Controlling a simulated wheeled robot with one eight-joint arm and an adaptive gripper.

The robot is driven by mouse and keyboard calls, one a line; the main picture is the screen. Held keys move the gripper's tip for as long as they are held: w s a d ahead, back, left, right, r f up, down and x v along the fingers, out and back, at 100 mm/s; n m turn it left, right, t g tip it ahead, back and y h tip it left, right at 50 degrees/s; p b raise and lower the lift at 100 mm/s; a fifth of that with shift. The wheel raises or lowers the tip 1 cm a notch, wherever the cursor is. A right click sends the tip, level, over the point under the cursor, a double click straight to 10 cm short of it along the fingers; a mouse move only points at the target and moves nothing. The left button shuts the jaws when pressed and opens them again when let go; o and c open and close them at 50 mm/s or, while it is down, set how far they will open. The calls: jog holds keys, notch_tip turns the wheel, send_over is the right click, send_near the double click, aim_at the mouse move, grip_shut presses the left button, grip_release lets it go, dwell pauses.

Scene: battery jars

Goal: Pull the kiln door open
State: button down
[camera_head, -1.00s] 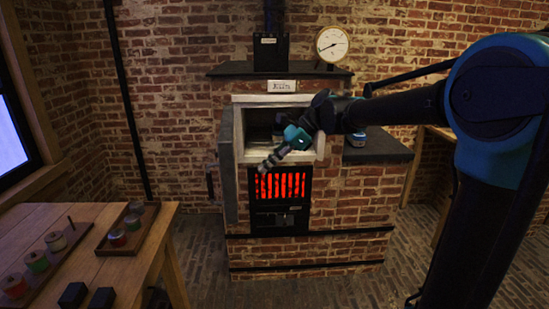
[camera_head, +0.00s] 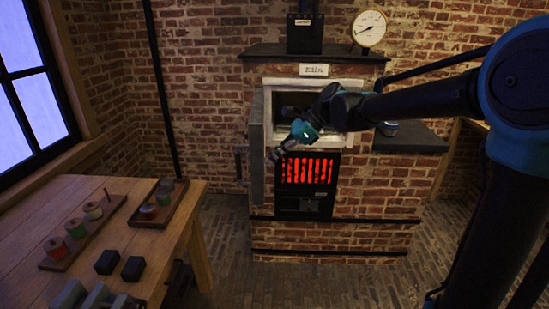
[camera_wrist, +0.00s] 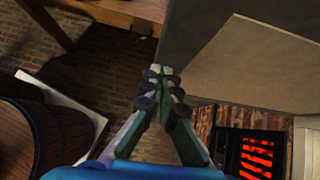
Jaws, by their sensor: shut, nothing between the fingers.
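The kiln door (camera_head: 257,163) is a grey slab hinged at the left of the kiln opening (camera_head: 294,112). It stands swung outward, seen nearly edge-on, with a dark handle (camera_head: 239,164) on its left side. My gripper (camera_head: 273,156) is shut and empty, just right of the door on its inner side. In the wrist view, the shut fingertips (camera_wrist: 161,75) are close to the edge of the grey door panel (camera_wrist: 195,35), which has a pale lining (camera_wrist: 250,65). I cannot tell whether they touch it. The handle is hidden in the wrist view.
The red-glowing firebox (camera_head: 307,171) is below the opening. A wooden table (camera_head: 150,215) with trays of jars stands at the left. A wooden barrel (camera_wrist: 45,135) shows in the wrist view. The brick floor (camera_head: 228,235) between table and kiln is clear.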

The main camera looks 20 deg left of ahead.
jog(key=shift+m+t, duration=0.5)
jog(key=shift+m, duration=0.2)
jog(key=s+a, duration=0.1)
jog(key=a, duration=0.2)
jog(key=s+a, duration=0.1)
jog(key=a, duration=0.2)
jog(key=s+a, duration=0.1)
jog(key=a, duration=0.3)
jog(key=shift+s+a, duration=0.1)
jog(key=shift+s, duration=0.05)
